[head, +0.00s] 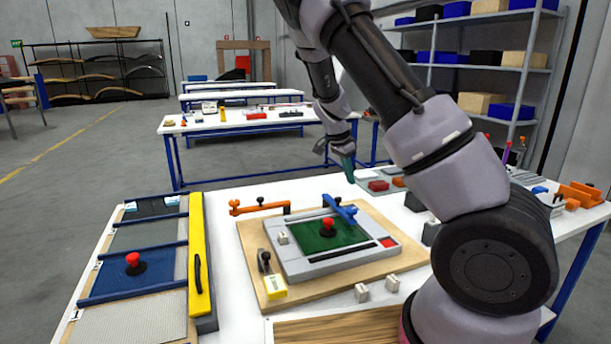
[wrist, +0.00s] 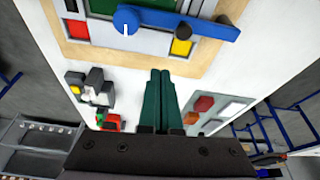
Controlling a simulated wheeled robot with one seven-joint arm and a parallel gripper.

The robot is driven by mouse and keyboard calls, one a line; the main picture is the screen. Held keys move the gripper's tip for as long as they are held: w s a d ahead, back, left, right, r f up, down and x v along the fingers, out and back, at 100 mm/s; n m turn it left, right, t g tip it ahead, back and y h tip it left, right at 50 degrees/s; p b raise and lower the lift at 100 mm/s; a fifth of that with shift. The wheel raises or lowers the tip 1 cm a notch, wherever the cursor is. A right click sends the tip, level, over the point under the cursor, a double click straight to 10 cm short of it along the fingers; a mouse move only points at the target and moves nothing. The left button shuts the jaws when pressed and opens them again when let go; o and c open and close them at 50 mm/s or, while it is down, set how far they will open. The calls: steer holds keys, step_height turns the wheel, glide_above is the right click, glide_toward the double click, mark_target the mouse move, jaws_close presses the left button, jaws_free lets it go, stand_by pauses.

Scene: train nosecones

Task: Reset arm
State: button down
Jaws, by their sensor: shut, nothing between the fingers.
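My arm reaches up and over the right side of the white table (head: 222,195) in the head view. My gripper (head: 349,178) hangs above the table's far right part, beyond the wooden board. In the wrist view, the green fingers of my gripper (wrist: 160,74) lie side by side, closed together with nothing between them. The fingers point toward the white tabletop and the edge of the board (wrist: 73,48).
A wooden board (head: 258,262) bears a grey frame (head: 285,262) with a green panel (head: 312,241), an orange clamp (head: 258,207) and a blue clamp (head: 340,209). A panel rack with a yellow bar (head: 196,245) lies left. Blocks and small parts crowd the right side.

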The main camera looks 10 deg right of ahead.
steer(key=s+a+r+n+t+y, duration=0.1)
steer(key=s+r+n+y, duration=0.2)
steer(key=s+r, duration=0.6)
steer(key=s+a+r+n+t+y, duration=0.1)
steer(key=s+r+n+t+y, duration=0.15)
steer(key=s+r, duration=0.6)
steer(key=s+a+r+n+t, duration=0.1)
steer(key=s+r+n+t, duration=0.1)
steer(key=s+r+n, duration=0.3)
steer(key=shift+s+a+r, duration=0.25)
steer(key=shift+s+r, duration=1.95)
steer(key=shift+s, duration=1.4)
steer(key=shift+t, duration=0.25)
